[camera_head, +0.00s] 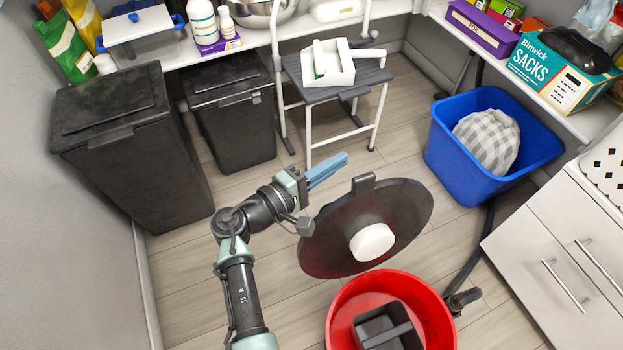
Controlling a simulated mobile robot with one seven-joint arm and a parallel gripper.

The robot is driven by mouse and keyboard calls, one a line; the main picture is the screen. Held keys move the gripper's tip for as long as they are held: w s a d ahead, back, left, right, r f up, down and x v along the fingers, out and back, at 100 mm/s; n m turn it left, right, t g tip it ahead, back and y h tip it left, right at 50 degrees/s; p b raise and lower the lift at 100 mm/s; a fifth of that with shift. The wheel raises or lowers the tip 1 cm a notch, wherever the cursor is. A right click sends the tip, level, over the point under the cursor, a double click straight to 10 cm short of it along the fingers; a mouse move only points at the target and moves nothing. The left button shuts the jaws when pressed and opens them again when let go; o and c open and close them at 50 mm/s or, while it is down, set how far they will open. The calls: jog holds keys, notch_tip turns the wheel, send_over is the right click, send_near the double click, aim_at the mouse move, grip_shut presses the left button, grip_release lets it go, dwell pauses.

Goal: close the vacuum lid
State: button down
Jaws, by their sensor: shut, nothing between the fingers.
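The vacuum stands on the floor at lower centre right. Its red drum (343,301) is open at the top, with a dark grey insert (388,328) inside. The round black lid (408,217) is tilted up behind the drum, its underside with a white round part (371,242) facing the camera. A small tab (363,183) sticks up at its top edge. My gripper (343,160) has its blue fingers closed together and empty. It is just above and left of the lid's upper edge, and I cannot tell whether it touches the lid.
A blue bin (441,150) with a checked cloth stands at right, beside white drawers (548,245). Two black bins (128,150) stand at left. A grey step stool (335,87) with a white dustpan is behind. A black hose lies right of the drum. Floor between is clear.

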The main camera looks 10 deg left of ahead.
jog(key=shift+s+d+r+p, duration=0.2)
jog(key=shift+s+d, duration=0.3)
jog(key=shift+s, duration=0.35)
jog(key=shift+s+d+r+p, duration=0.2)
jog(key=shift+s+d, duration=0.3)
jog(key=shift+s, duration=0.35)
